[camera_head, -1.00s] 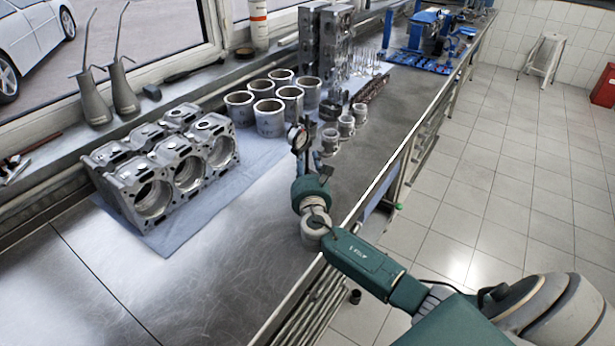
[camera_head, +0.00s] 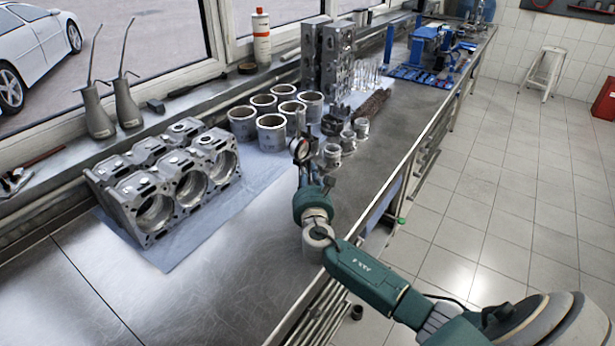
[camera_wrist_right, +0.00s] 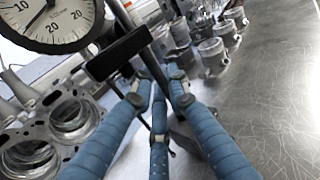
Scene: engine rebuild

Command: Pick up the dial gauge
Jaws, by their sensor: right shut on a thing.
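The dial gauge (camera_head: 299,148) has a round white face and a dark rim. It is upright at the fingertips of my right gripper (camera_head: 306,178), in front of the metal cylinders and left of the pistons. In the right wrist view the gauge face (camera_wrist_right: 52,20) fills the top left corner, with a dark clamp block and a rod beside it. The blue fingers of my right gripper (camera_wrist_right: 160,85) close around the gauge's stand. The foot of the stand is mostly hidden behind the fingers. My left gripper is not in view.
A silver engine block (camera_head: 165,185) lies on a blue cloth (camera_head: 190,250) to the left. Several cylinder liners (camera_head: 271,132) stand behind the gauge and pistons (camera_head: 332,156) stand close on its right. The bench's near surface (camera_head: 110,290) is bare.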

